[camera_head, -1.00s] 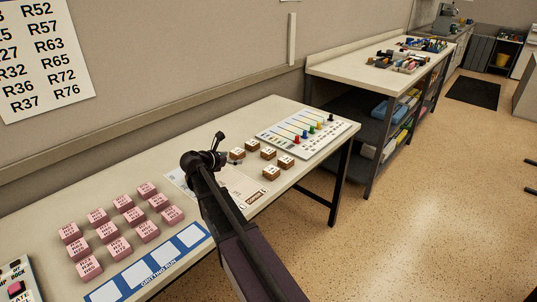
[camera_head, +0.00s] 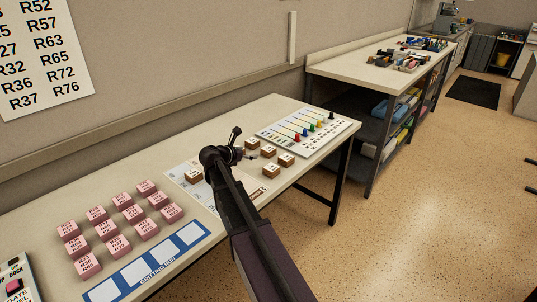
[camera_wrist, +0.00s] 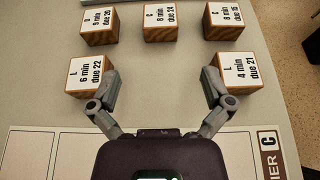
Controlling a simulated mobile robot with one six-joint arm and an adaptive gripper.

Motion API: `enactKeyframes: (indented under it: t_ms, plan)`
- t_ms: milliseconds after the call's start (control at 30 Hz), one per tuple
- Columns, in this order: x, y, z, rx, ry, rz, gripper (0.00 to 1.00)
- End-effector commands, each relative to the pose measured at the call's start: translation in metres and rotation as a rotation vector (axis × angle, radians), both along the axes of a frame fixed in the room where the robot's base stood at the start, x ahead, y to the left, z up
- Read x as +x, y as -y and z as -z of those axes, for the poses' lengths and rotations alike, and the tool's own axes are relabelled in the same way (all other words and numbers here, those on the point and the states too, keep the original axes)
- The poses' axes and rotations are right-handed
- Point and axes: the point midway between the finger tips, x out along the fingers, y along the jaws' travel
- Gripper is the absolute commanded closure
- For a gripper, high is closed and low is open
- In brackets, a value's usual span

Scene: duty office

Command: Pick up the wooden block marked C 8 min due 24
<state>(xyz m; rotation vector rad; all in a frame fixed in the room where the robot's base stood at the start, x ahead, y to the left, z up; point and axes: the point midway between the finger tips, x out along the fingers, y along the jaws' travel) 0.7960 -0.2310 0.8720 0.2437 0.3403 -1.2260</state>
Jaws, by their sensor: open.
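The wooden block marked C 8 min due 24 (camera_wrist: 163,22) is in the middle of the far row in the wrist view, upright on the table. In the head view it appears to be the middle one (camera_head: 268,152) of the far blocks. My gripper (camera_wrist: 161,82) is open and empty. It is short of the C block and apart from it. Its left finger is close to the block marked L 6 min due 22 (camera_wrist: 92,72), and its right finger is close to the block marked L 4 min due 21 (camera_wrist: 235,68). I cannot tell whether either finger touches.
Another wooden block (camera_head: 193,175) lies on a sheet. Pink blocks (camera_head: 123,202) and a board with coloured pegs (camera_head: 290,140) flank the area.

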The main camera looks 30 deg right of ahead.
Motion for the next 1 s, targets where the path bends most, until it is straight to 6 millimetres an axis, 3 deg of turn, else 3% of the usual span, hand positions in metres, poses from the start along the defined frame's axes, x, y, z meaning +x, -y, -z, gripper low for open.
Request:
enactKeyframes:
  t_ms: [200,400,1000]
  plan:
    - [0.011,0.031,0.016,0.0,0.0,0.002,0.0]
    - [0.017,0.047,0.022,0.0,0.0,0.001,0.0]
    - [0.02,0.058,0.026,0.0,0.001,0.001,0.0]
